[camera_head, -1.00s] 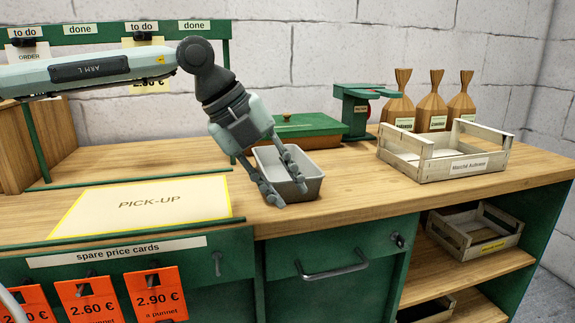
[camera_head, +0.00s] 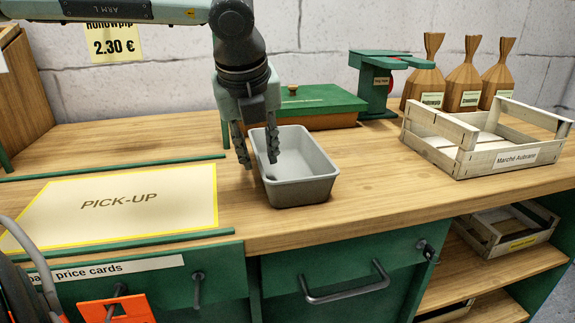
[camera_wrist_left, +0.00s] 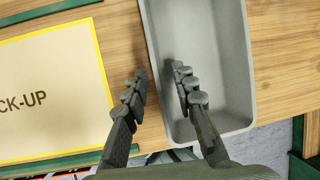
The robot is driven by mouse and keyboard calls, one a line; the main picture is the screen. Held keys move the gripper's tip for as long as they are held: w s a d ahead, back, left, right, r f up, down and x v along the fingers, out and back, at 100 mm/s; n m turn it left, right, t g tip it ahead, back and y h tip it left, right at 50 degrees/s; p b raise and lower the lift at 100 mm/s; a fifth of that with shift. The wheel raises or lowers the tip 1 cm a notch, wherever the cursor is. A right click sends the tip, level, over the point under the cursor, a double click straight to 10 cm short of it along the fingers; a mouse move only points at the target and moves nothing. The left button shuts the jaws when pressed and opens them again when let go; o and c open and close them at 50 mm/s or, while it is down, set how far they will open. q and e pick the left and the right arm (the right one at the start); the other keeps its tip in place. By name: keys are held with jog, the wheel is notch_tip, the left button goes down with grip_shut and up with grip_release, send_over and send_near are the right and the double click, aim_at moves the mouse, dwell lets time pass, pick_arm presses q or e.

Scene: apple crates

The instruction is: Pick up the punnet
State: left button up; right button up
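The punnet, an empty light grey rectangular tray (camera_head: 305,188), stands upright on the wooden counter, right of the PICK-UP mat (camera_head: 120,208). My left gripper (camera_head: 257,160) points down at its left long wall, fingers apart with nothing between them but that wall's line. One finger is outside the wall on the left and the other is over the inside. The left wrist view shows the same, with the gripper (camera_wrist_left: 160,75) astride the wall of the punnet (camera_wrist_left: 215,60). I cannot tell whether either finger touches it. My right gripper is not in view.
A green box with a knob (camera_head: 310,102) stands close behind the punnet, with a green scale (camera_head: 378,85) beside it. A wooden crate (camera_head: 470,160) stands to the right, several paper bags (camera_head: 465,80) behind it. The counter between punnet and crate is clear.

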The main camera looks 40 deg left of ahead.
pick_arm(q)
jog(key=x, duration=0.3)
jog(key=shift+s+f, duration=0.1)
jog(key=shift+f, duration=0.05)
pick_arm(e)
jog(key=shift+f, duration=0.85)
pick_arm(q)
jog(key=shift+c, duration=0.3)
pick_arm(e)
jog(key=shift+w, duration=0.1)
pick_arm(q)
grip_shut()
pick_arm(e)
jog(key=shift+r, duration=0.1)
